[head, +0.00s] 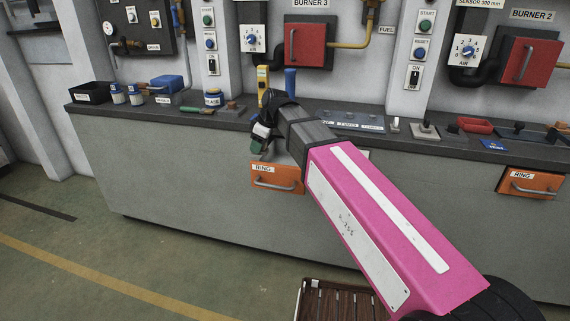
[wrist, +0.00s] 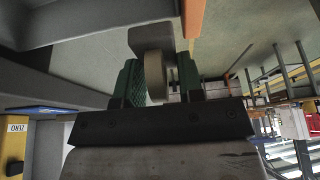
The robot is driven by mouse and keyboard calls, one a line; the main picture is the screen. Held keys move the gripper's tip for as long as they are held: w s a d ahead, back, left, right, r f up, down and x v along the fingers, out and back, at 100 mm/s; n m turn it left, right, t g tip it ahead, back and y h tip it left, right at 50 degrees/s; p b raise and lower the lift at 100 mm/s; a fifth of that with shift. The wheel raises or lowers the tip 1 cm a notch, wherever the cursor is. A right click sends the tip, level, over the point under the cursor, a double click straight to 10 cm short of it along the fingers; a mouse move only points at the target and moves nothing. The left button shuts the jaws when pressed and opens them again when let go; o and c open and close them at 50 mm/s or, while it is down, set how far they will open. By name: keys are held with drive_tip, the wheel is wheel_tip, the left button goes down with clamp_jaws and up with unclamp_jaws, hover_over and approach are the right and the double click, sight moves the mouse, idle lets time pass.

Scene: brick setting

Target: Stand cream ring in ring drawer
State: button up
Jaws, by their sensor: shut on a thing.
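The orange drawer labelled RING (head: 277,178) is in the grey bench front below my gripper in the head view; I cannot tell how far it stands open. My gripper (head: 262,138) is at the bench's front edge, just above that drawer. In the wrist view its green fingers (wrist: 158,78) are shut on the cream ring (wrist: 156,66), seen edge-on between them. A grey block (wrist: 150,40) lies just beyond the ring, and an orange edge (wrist: 193,18) is close to the right. The ring's far part and the drawer's inside are hidden.
A second orange RING drawer (head: 530,184) is at the right. The bench top (head: 330,108) carries a black bin (head: 92,92), a blue box (head: 168,84), jars and tools. A slatted brown crate (head: 338,302) stands on the floor near me. Floor at the left is clear.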

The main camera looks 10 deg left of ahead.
drive_tip(key=w+d+f, duration=0.4)
drive_tip(key=w+d, duration=0.1)
drive_tip(key=w+d+f, duration=0.2)
drive_tip(key=w+d, duration=0.1)
drive_tip(key=shift+w+f, duration=0.15)
drive_tip(key=shift+f, duration=2.25)
drive_tip(key=o, duration=1)
drive_tip(key=shift+f, duration=0.1)
drive_tip(key=v, duration=1.2)
drive_tip(key=shift+a, duration=0.1)
